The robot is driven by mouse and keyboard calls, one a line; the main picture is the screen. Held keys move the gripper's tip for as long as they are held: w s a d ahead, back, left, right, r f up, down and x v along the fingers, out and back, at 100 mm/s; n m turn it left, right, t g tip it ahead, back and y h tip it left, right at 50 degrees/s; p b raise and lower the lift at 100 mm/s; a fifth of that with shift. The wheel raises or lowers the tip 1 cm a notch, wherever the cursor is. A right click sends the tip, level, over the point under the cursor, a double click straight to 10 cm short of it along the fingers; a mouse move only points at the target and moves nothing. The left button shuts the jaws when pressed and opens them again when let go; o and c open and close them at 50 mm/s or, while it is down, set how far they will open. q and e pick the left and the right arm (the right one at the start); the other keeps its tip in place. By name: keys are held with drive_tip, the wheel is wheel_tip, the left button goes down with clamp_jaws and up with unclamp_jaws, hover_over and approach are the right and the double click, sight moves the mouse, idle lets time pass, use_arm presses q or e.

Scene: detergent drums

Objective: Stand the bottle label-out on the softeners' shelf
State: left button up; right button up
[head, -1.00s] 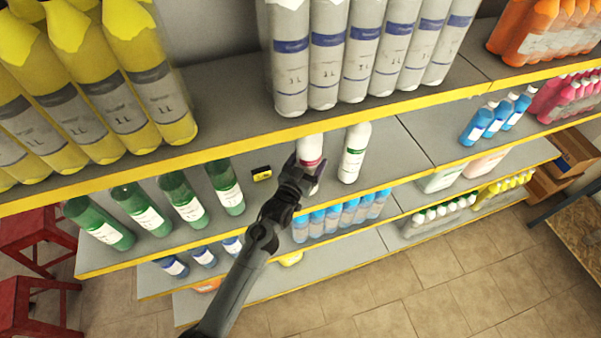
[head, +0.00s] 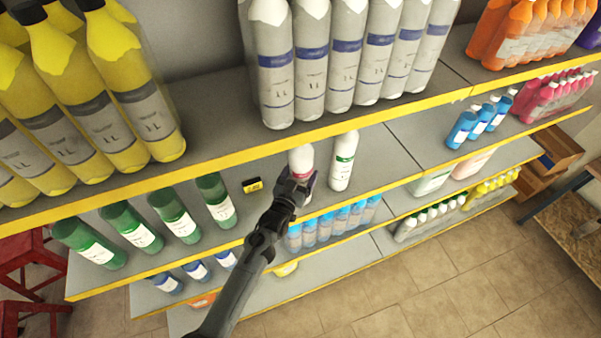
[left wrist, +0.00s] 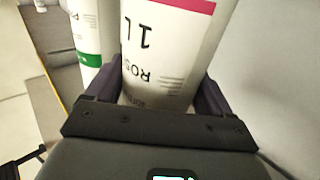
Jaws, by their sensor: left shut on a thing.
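A white bottle with a magenta band (head: 301,158) is upright at the middle shelf (head: 385,150), near its front edge. My left gripper (head: 297,182) is shut around its body from the front and hides its lower part. In the left wrist view the bottle (left wrist: 165,50) shows its printed label facing the camera, with "1 L" upside down in the picture. I cannot tell whether its base touches the shelf. A white bottle with a green band (head: 343,160) stands just right of it, also seen in the left wrist view (left wrist: 90,35). My right gripper is not in view.
Green bottles (head: 175,215) stand left on the same shelf, with a small yellow-and-black tag (head: 252,186) between. The upper shelf's yellow edge (head: 225,150) and grey-white bottles (head: 312,60) overhang from above. Blue bottles (head: 335,220) fill the shelf below. Room is free right of the green-banded bottle.

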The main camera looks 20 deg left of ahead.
use_arm(q)
drive_tip(key=o, duration=1.8)
drive_tip(key=shift+f, duration=0.1)
drive_tip(key=s+a+m+g, duration=0.1)
drive_tip(key=s+g, duration=1.3)
drive_tip(key=s, duration=2.7)
drive_tip(key=shift+a+f+m+b, duration=0.3)
drive_tip(key=shift+a+f+b, duration=0.05)
drive_tip(key=shift+a+f, duration=0.05)
